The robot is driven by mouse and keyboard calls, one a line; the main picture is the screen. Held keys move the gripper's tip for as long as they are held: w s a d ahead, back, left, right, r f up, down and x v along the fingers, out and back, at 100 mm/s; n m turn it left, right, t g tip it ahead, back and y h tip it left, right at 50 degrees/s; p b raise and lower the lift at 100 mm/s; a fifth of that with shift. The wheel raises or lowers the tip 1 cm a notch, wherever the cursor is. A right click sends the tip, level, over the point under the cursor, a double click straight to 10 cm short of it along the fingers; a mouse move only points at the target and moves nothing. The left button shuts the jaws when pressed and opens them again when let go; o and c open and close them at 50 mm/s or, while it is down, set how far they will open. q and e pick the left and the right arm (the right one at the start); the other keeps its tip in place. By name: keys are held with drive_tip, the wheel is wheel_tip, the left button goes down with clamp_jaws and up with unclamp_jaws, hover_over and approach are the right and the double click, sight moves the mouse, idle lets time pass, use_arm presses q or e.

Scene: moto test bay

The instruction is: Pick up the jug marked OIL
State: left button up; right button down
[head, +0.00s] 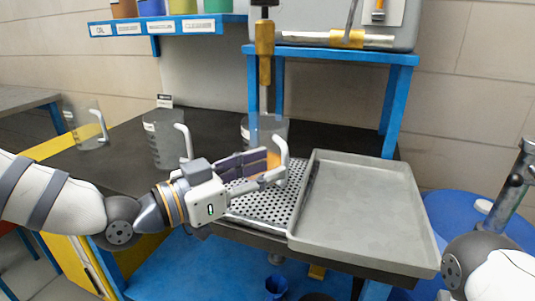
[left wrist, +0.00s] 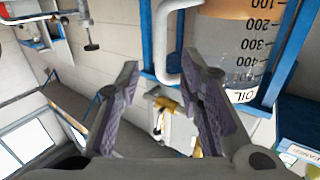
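The clear jug marked OIL (head: 250,128) stands under a hanging tap in the head view, over the perforated plate. Its label, scale marks and an orange-brown band show on the jug in the left wrist view (left wrist: 243,60). Its pale handle (left wrist: 165,45) lies ahead of the opening between my left fingers. My left gripper (head: 268,165) is open and empty, close in front of the jug at handle height. Its two dark fingers are spread apart in the left wrist view (left wrist: 163,70). Contact with the handle cannot be told. My right gripper is outside the views.
Two more clear jugs, a near one (head: 163,140) and a far one (head: 85,125), stand left on the dark bench. The perforated plate (head: 250,205) and a grey tray (head: 360,215) lie at the front. A blue stand (head: 388,110) rises behind. A blue drum (head: 455,212) stands right.

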use_arm(q)
drive_tip(key=x, duration=0.5)
drive_tip(key=shift+f, duration=0.2)
clamp_jaws()
drive_tip(key=shift+r, duration=0.2)
